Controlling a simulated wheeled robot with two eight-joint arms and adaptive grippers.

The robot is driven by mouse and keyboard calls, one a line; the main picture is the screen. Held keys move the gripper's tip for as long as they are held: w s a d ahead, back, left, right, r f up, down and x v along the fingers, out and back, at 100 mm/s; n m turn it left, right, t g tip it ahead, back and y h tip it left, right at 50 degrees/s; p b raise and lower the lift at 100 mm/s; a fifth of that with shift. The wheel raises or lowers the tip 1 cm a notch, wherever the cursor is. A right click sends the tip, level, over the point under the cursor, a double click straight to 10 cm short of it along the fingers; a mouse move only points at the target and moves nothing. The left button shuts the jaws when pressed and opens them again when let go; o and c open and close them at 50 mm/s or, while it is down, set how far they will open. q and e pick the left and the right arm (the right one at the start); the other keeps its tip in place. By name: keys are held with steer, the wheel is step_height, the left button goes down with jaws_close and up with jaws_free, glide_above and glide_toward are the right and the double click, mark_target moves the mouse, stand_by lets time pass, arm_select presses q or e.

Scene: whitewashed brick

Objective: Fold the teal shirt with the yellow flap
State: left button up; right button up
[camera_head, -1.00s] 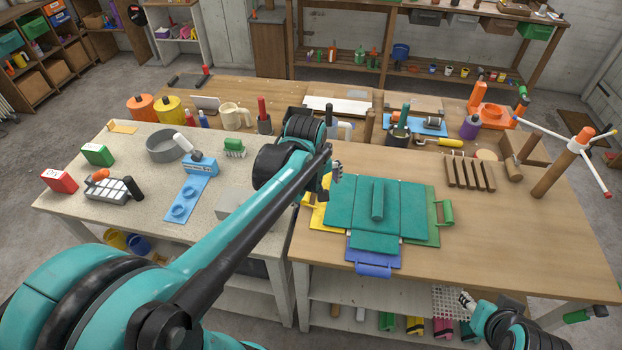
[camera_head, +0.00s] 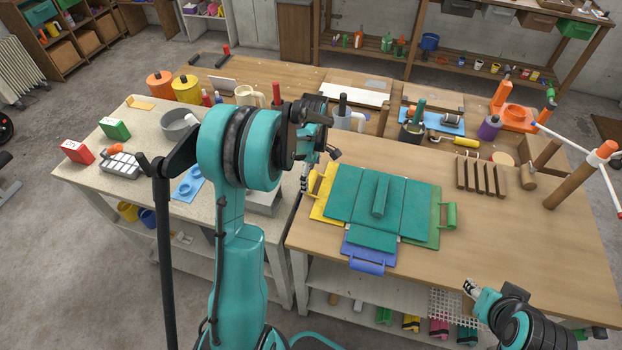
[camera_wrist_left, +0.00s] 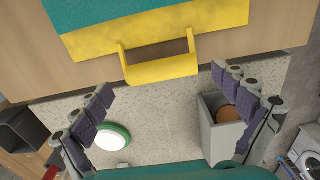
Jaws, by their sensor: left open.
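In the left wrist view the yellow handle (camera_wrist_left: 160,72) lies between and just beyond the spread fingers, with nothing gripped. My right gripper (camera_head: 471,288) is at the table's front edge, away from the shirt; its jaws are too small to read.
A blue flap (camera_head: 368,252) and a green flap (camera_head: 448,216) stick out at the shirt's front and right. A speckled bench (camera_head: 140,150) with a grey box adjoins on the left. Mugs and tools line the back.

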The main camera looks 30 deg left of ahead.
arm_select(q)
steer(key=shift+f, duration=0.7)
steer(key=c, duration=1.7)
steer(key=shift+d+r, duration=0.1)
steer(key=shift+r, duration=0.05)
